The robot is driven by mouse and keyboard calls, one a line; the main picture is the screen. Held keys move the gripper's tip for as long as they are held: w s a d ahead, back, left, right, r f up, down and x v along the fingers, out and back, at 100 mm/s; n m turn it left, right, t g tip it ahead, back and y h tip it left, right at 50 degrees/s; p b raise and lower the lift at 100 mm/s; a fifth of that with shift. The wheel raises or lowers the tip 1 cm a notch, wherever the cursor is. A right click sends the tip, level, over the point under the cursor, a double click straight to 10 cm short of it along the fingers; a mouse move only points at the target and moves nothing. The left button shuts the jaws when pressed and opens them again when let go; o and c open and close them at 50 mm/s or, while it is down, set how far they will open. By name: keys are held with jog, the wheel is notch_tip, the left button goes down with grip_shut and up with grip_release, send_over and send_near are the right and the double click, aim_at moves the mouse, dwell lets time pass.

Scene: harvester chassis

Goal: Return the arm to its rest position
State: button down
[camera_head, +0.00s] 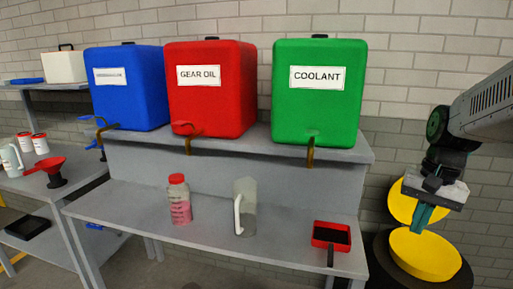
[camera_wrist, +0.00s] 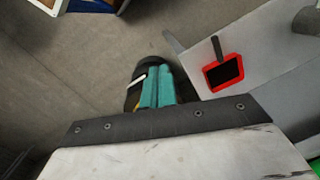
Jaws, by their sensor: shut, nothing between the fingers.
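My arm comes in from the right edge of the head view. The gripper is apart from the grey bench (camera_head: 285,237), to the right of its end.
On the bench are a red tray (camera_head: 330,226), a clear jug (camera_head: 246,208) and a red-capped bottle (camera_head: 179,200). Blue (camera_head: 130,100), red (camera_head: 215,105) and green (camera_head: 318,115) tanks stand on the upper shelf.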

jog(key=s+a+r+n, duration=0.1)
jog(key=s+a+n, duration=0.2)
jog(key=s+a, duration=0.2)
jog(key=s+a+r+n+t+h, duration=0.1)
jog(key=s+a+n, duration=0.3)
jog(key=s, duration=0.7)
jog(key=shift+s+a+t, duration=0.25)
jog(key=shift+a+t, duration=0.05)
jog(key=shift+a, duration=0.85)
